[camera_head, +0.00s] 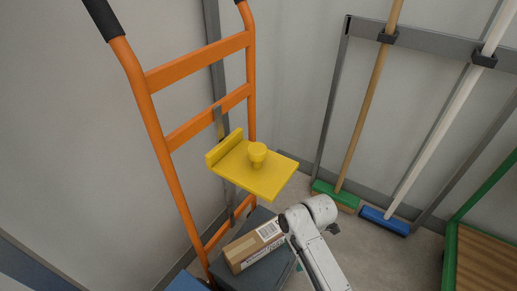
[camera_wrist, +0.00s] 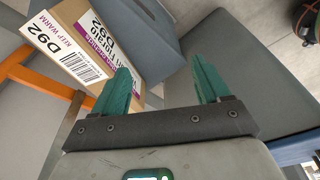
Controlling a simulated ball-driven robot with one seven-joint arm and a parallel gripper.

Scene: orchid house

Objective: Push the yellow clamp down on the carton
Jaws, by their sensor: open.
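The yellow clamp (camera_head: 268,180) is a flat plate with a round knob on top and a raised back edge, on the upright of an orange hand truck (camera_head: 160,127). It stands well above the cardboard carton (camera_head: 240,257), with a clear gap between them. The carton lies on a dark grey surface low on the truck; it also shows in the wrist view (camera_wrist: 62,24), with "D92" and "KEEP WARM" labels. My gripper (camera_wrist: 161,70) has its teal fingers apart and nothing between them, close to the carton. In the head view my white arm hides most of it. The clamp is outside the wrist view.
A grey upright strap or rail (camera_head: 220,115) runs behind the clamp. A green-headed broom (camera_head: 335,196) and a blue-headed broom (camera_head: 384,221) hang on a wall rack at right. A green-framed wooden piece (camera_head: 485,262) stands at lower right. Floor between is clear.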

